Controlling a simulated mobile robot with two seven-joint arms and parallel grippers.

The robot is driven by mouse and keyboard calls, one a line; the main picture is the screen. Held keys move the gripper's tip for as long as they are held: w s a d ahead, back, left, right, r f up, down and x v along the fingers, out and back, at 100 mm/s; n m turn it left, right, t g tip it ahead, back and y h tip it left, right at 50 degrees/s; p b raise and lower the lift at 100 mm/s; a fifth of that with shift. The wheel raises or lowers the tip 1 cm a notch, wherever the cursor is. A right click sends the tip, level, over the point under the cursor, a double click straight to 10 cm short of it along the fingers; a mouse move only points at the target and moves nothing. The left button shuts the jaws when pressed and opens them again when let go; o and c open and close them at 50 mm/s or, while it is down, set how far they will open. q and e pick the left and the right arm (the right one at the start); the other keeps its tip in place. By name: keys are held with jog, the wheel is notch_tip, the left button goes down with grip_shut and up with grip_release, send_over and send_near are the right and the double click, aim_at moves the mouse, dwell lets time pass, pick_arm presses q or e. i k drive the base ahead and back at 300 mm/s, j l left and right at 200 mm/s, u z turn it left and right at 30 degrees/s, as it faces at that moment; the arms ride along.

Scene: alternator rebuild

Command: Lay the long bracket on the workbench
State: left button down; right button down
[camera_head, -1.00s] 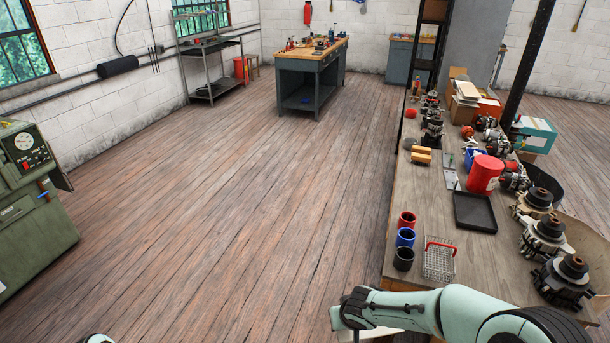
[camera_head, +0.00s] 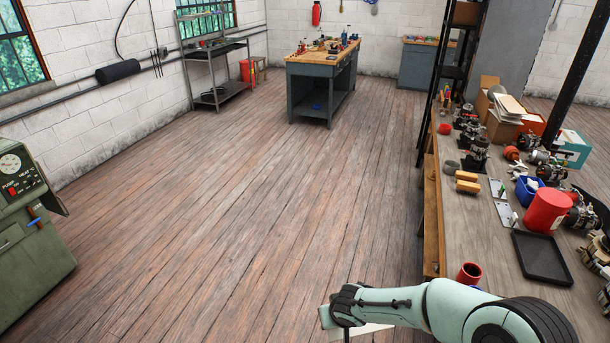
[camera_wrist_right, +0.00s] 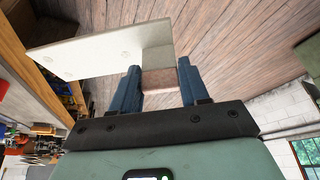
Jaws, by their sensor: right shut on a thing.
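The long bracket (camera_wrist_right: 100,52) is a pale flat plate with screw holes and a bent end. My right gripper (camera_wrist_right: 157,84) is shut on it near the bent end, and the plate reaches out to the left in the right wrist view. In the head view part of the bracket (camera_head: 326,317) shows beside my right gripper (camera_head: 341,308), held over the floor left of the long bench. A workbench (camera_head: 308,71) with a wooden top and blue-grey frame stands at the far middle. My left gripper is out of view.
A long bench (camera_head: 470,228) runs along the right, with a red canister (camera_head: 546,211), a black tray (camera_head: 541,258) and several alternators. A green machine (camera_head: 30,235) stands at left. A metal shelf (camera_head: 212,75) stands by the back wall. The floor (camera_head: 230,200) between is clear.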

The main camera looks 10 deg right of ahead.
aim_at(470, 225)
jog(key=i+z, duration=0.25)
jog(key=i, duration=0.3)
jog(key=i+j+z, duration=0.1)
jog(key=i+z, duration=0.2)
jog(key=i, duration=0.25)
jog(key=i+z, duration=0.35)
jog(key=i, duration=0.15)
jog(key=i+j+z, duration=0.1)
jog(key=i+z, duration=0.25)
jog(key=i, duration=0.15)
jog(key=i+l+z, duration=0.1)
jog(key=i+z, duration=0.9)
jog(key=z, duration=0.15)
